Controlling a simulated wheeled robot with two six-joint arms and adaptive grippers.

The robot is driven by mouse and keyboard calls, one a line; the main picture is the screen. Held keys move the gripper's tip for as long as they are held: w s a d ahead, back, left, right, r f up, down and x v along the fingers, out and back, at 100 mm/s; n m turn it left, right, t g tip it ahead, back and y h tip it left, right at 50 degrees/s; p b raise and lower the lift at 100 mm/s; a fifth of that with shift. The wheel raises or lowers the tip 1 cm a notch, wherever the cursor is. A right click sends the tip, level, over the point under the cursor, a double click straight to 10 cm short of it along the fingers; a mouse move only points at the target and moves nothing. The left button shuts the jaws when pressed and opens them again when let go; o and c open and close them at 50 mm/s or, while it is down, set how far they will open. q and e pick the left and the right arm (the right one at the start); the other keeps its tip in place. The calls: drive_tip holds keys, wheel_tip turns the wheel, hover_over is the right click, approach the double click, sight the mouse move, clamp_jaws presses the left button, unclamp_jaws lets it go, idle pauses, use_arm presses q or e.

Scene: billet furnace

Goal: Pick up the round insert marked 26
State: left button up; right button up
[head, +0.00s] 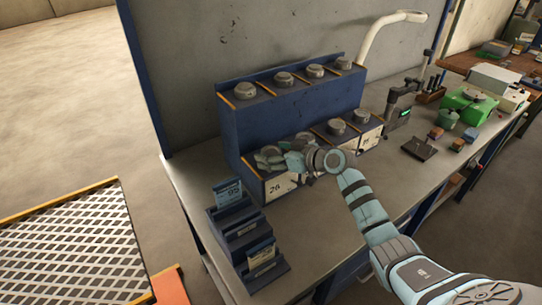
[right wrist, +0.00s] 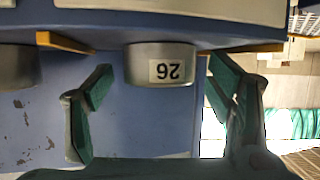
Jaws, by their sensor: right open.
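The round insert marked 26 (right wrist: 145,68) is a grey metal cylinder with a pale label, seen upside down in the right wrist view. It stands on the lower step of the blue rack (head: 240,128). My right gripper (right wrist: 160,74) is open, with one green-padded finger on each side of the insert and visible gaps between. In the head view my right gripper (head: 271,156) is at the left end of the lower step, above a white label, and largely hides the insert there. My left gripper is not in view.
More round inserts (head: 245,90) stand on the upper step, and others (head: 336,127) on the lower step to the right. A dark stepped card holder (head: 240,228) stands in front of the rack on the left. A measuring stand (head: 400,100) is right of the rack.

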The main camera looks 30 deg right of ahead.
clamp_jaws()
idle(0.3)
drive_tip(key=shift+r, duration=0.1)
